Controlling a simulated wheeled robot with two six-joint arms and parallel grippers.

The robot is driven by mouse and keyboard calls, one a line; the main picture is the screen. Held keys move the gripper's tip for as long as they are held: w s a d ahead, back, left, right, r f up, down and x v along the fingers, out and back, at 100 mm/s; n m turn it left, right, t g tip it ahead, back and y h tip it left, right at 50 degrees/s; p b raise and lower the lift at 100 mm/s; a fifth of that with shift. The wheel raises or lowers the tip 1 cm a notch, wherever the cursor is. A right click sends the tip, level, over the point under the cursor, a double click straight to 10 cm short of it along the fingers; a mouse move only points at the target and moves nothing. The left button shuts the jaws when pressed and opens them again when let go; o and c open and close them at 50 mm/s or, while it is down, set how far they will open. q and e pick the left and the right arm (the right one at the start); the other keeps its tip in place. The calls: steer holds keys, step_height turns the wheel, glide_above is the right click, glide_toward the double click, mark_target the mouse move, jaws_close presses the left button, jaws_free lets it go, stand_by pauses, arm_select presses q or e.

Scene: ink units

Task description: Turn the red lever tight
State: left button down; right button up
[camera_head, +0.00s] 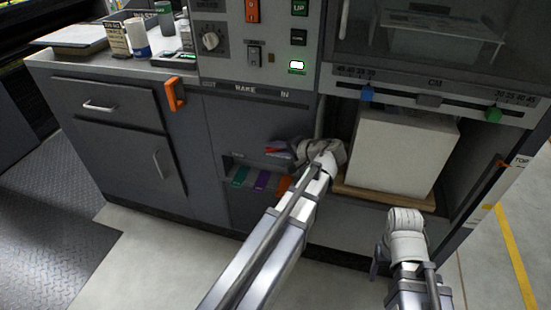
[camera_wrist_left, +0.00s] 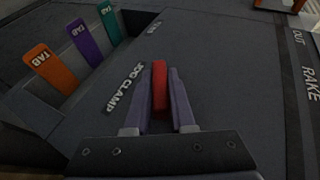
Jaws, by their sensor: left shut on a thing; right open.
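The red lever (camera_wrist_left: 160,88) sits between the fingers of my left gripper (camera_wrist_left: 160,98) in the left wrist view, beside the "JOG CLAMP" lettering on the dark panel. The gripper is shut on it. In the head view a bit of the red lever (camera_head: 273,150) shows at the left gripper (camera_head: 284,150), low on the cabinet front. The wrist hides part of the panel there. My right gripper (camera_head: 378,262) is open and empty at the lower right, in front of the cabinet and apart from it.
Teal, purple and orange tabs (camera_wrist_left: 88,45) stand in a slot near the lever. An orange handle (camera_head: 174,94) sticks out from the cabinet to the left. A white paper stack (camera_head: 401,150) sits in the bay at right. The floor (camera_head: 150,255) in front is clear.

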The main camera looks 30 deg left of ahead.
arm_select(q)
steer(key=y+b, duration=0.1)
steer(key=b, duration=0.1)
steer(key=m+y+b, duration=0.1)
steer(key=b, duration=0.1)
steer(key=y+b, duration=0.2)
steer(key=shift+w+d+f+t+b, duration=0.1)
steer(key=shift+w+f+t+b, duration=0.15)
steer(key=shift+w+t+b, duration=0.1)
steer(key=shift+r+m+y+b, duration=0.15)
steer(key=shift+m+y+b, duration=0.25)
steer(key=shift+b, duration=0.3)
steer(key=shift+r, duration=0.1)
steer(key=c, duration=0.8)
jaws_free()
steer(key=shift+o, duration=0.2)
steer(key=shift+s, duration=0.15)
steer(key=s+d, duration=0.1)
steer(key=d, duration=0.6)
steer(key=shift+d, duration=0.35)
steer(key=shift+s, duration=0.1)
